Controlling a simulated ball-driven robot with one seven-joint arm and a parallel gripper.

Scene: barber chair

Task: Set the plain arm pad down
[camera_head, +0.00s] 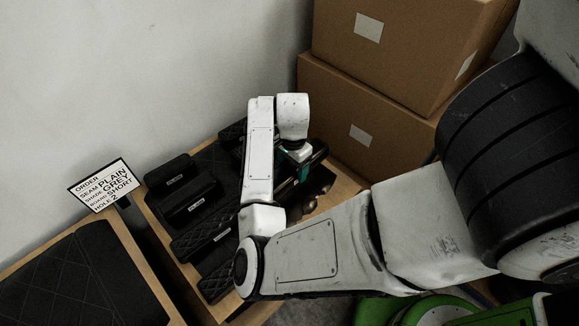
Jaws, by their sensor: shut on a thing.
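My gripper (301,172) is at the end of my arm, pointing down over the right part of the wooden tray (226,311). It is shut on a dark pad (318,183), partly hidden by my wrist; its seam and label cannot be read. Several dark arm pads lie on the tray to the left: smooth-looking ones with small labels (189,206) and a quilted one (200,230). My forearm covers part of the tray, and whether the held pad touches it cannot be told.
An order card (99,186) reads seam plain, shade grey, short, hole 2. A quilted dark cushion (75,285) lies at the lower left. Two stacked cardboard boxes (405,50) stand behind on the right. A green and white object (440,310) is at the bottom. A wall closes the back left.

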